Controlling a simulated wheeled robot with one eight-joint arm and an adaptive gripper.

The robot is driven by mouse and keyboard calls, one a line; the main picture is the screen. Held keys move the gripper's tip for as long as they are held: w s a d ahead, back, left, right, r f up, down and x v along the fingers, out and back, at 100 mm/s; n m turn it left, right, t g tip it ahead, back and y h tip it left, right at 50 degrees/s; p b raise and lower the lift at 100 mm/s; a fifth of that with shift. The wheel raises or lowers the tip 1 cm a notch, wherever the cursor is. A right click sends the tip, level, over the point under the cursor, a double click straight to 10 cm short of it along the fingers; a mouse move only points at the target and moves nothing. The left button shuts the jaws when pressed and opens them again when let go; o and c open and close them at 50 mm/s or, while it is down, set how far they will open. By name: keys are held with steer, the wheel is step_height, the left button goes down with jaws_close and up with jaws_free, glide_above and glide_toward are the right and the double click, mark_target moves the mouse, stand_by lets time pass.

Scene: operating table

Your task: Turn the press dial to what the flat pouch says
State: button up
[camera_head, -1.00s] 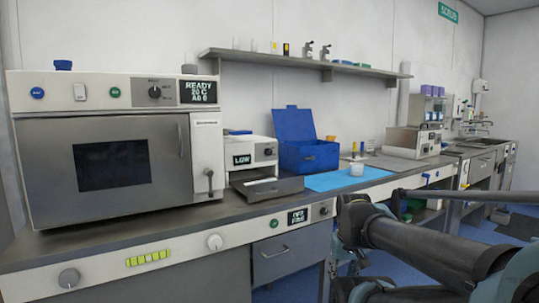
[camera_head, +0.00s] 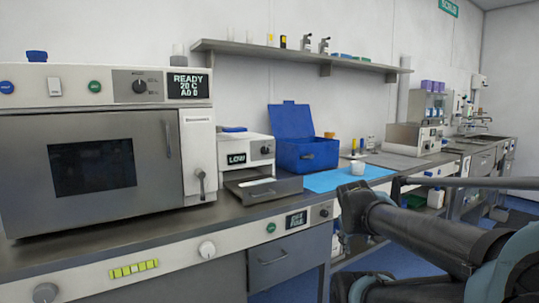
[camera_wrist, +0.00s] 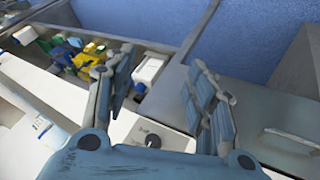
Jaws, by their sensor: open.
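The press appears to be the white boxy machine (camera_head: 232,150) on the counter in the head view. Its small screen (camera_head: 237,159) reads LOW, and a dark round dial (camera_head: 265,150) sits right of the screen. A grey tray (camera_head: 277,189) sticks out at its front, with a pale flat item (camera_head: 262,189) in it; I cannot tell whether this is the pouch, and no writing on it is readable. My gripper (camera_wrist: 160,88) is open and empty in the wrist view, over a white panel with a dark knob (camera_wrist: 153,140). Its fingers are not clearly seen in the head view.
A large steel oven-like unit (camera_head: 95,155) stands left of the press. A blue open-lidded box (camera_head: 307,155) and a blue mat (camera_head: 335,182) lie to its right. The counter front carries knobs and a second screen (camera_head: 296,219). A bin of coloured items (camera_wrist: 85,55) shows in the wrist view.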

mark_target(267, 151)
steer(key=w+r+n+t, duration=0.9)
steer(key=w+r+n, duration=0.4)
steer(key=w+r, duration=0.4)
steer(key=w+a+r+n+t+y, duration=0.25)
steer(key=a+r+n+y, duration=0.45)
steer(key=n, duration=0.4)
steer(key=a+n+g+y, duration=0.1)
steer(key=a+n+y, duration=0.1)
steer(key=a+n, duration=0.2)
steer(key=s+a+n+g+y, duration=0.1)
steer(key=a+n+y, duration=0.1)
steer(key=a+n, duration=0.1)
steer(key=s+a+n+g+y, duration=0.1)
steer(key=a+n+y, duration=0.1)
steer(key=a+n, duration=0.2)
steer(key=shift+a+f+n+y, duration=0.15)
steer(key=shift+n+y, duration=0.05)
steer(key=shift+n, duration=0.35)
steer(key=shift+a+f+n+y, duration=0.15)
steer(key=shift+n+y, duration=0.05)
steer(key=shift+n, duration=0.35)
steer(key=shift+a+f+n+g, duration=0.15)
steer(key=shift+a+n+g, duration=0.15)
steer(key=shift+a+g, duration=0.1)
steer(key=x, duration=1.7)
steer(key=shift+d, duration=0.1)
